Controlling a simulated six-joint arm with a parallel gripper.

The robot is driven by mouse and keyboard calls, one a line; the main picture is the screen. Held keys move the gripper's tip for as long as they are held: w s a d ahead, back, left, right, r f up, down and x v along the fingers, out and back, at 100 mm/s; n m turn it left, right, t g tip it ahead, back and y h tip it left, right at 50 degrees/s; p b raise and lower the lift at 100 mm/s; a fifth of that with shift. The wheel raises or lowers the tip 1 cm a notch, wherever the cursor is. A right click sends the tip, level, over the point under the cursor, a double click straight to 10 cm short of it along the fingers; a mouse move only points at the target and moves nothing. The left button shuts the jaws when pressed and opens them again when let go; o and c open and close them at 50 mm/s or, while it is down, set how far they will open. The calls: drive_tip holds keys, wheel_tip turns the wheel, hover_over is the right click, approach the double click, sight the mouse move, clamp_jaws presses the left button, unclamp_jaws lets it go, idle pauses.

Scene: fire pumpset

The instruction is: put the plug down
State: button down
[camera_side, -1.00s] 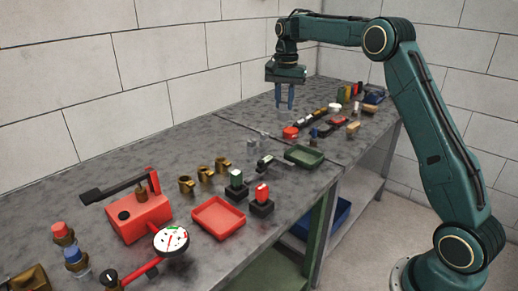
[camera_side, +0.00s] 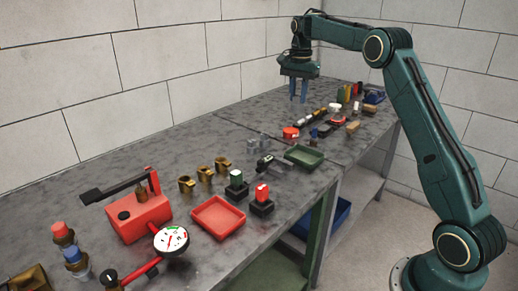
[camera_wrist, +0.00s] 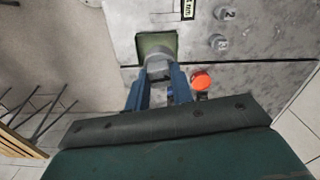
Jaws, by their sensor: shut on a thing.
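My gripper (camera_side: 299,98) is over the far part of the bench, pointing down, above the bench top. In the wrist view its blue fingers (camera_wrist: 160,88) are shut on a grey plug (camera_wrist: 158,64), which shows at the fingertips. In the side view the plug is too small to make out between the fingers. Two grey plug-like pieces with numbers stand on the bench, one (camera_wrist: 226,12) and another (camera_wrist: 219,42). They also show in the side view near the middle of the bench (camera_side: 265,139).
A green tray (camera_side: 318,159) lies at the bench's front edge; the wrist view shows it partly behind the plug (camera_wrist: 143,43). A red round piece (camera_side: 290,132) is nearby. Several small items lie right of my gripper. A red tray (camera_side: 219,236) and red pump (camera_side: 140,220) stand nearer.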

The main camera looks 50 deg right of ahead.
drive_tip(key=d+m, duration=0.1)
drive_tip(key=d, duration=0.1)
drive_tip(key=s+d+m, duration=0.1)
drive_tip(key=d, duration=0.2)
drive_tip(key=shift+s+r, duration=0.1)
drive_tip(key=shift+r, duration=0.05)
wheel_tip(320, 180, down, 14)
idle(0.5)
drive_tip(key=shift+f, duration=0.25)
drive_tip(key=shift+f, duration=2.75)
drive_tip(key=shift+f, duration=0.15)
drive_tip(key=c, duration=1.2)
unclamp_jaws()
